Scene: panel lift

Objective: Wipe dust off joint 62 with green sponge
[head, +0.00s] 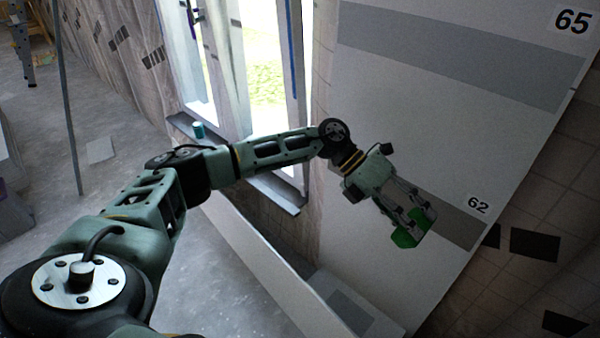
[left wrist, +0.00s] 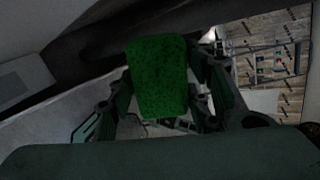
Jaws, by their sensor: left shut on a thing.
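My left gripper (head: 416,222) is shut on the green sponge (head: 406,238). The sponge also shows between the fingers in the left wrist view (left wrist: 158,78). In the head view the gripper and sponge are in front of the grey strip of joint 62 (head: 455,219), left of its printed number 62 (head: 478,205). I cannot tell whether the sponge touches the panel. Any dust on the strip is too faint to make out. My right gripper is in neither view.
The pale panel (head: 440,100) also bears an upper grey strip (head: 460,58) with the number 65 (head: 573,20). A window with a sill stands left of it, with a teal cup (head: 198,130) on the sill. A low white board (head: 250,275) runs along the floor below my arm.

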